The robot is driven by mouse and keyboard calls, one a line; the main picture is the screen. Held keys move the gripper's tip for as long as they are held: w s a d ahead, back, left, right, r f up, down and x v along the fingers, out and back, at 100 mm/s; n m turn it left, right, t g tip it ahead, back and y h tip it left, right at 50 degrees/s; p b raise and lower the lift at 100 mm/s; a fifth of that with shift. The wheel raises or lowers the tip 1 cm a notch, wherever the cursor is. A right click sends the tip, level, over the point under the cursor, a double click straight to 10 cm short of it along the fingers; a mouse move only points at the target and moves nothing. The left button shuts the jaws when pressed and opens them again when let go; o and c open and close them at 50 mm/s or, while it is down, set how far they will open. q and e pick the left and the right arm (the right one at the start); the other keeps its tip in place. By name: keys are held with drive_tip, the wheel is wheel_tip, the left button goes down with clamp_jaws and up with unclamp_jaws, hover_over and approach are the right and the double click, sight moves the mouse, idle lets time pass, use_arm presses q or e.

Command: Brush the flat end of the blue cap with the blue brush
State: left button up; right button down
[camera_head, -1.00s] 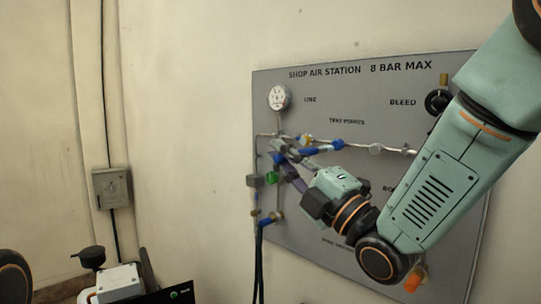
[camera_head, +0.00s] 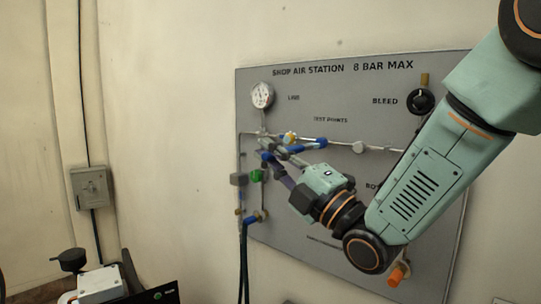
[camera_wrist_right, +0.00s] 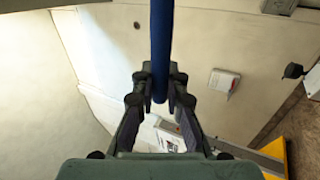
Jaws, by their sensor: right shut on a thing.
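My right gripper (camera_head: 272,152) is in front of the wall panel, near its upper left pipes. It is shut on the blue brush, whose blue handle (camera_wrist_right: 161,40) stands between the two fingers in the right wrist view. In the head view a blue length (camera_head: 305,147) runs from the fingertips to the right along the test-point pipe. I cannot tell the blue cap apart from the brush there, or whether they touch. The brush's bristles cannot be made out. My left gripper is not in view.
The grey panel (camera_head: 400,95) carries a round gauge (camera_head: 262,95), a black bleed knob (camera_head: 421,101), a grey fitting (camera_head: 360,147), a green part (camera_head: 257,175) and a lower blue fitting (camera_head: 251,219). A grey box (camera_head: 90,187) is on the left wall. Open space lies left of the panel.

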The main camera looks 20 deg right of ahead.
drive_tip(key=shift+d, duration=0.1)
drive_tip(key=shift+d+r, duration=0.1)
drive_tip(key=shift+d, duration=0.2)
drive_tip(key=shift+w, duration=0.25)
drive_tip(key=shift+w+d, duration=0.15)
drive_tip(key=shift+d, duration=0.3)
drive_tip(key=shift+w+a, duration=0.1)
